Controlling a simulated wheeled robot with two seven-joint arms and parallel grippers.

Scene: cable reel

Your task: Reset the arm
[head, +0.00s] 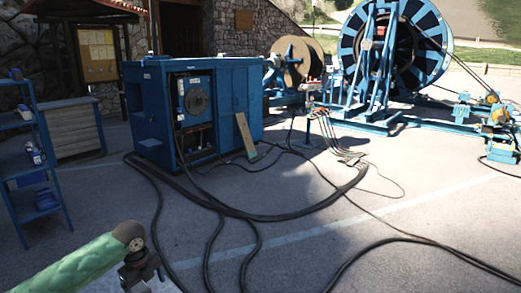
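My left arm comes in at the lower left of the head view, with a green sleeve and a brown rounded end. A dark metal part of mine, which may be my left gripper (142,272), shows beside it at the bottom edge. Its fingers cannot be made out, and I cannot tell whether it holds anything. It appears above bare pavement, apart from the cabinet and shelf. My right arm and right gripper are not in view.
A blue cabinet (226,108) stands ahead with an open panel. A blue shelf (20,117) is at the left. A large blue cable reel (349,50) stands at the back right. Black cables (260,217) cross the pavement. Bare pavement (440,215) lies at the right.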

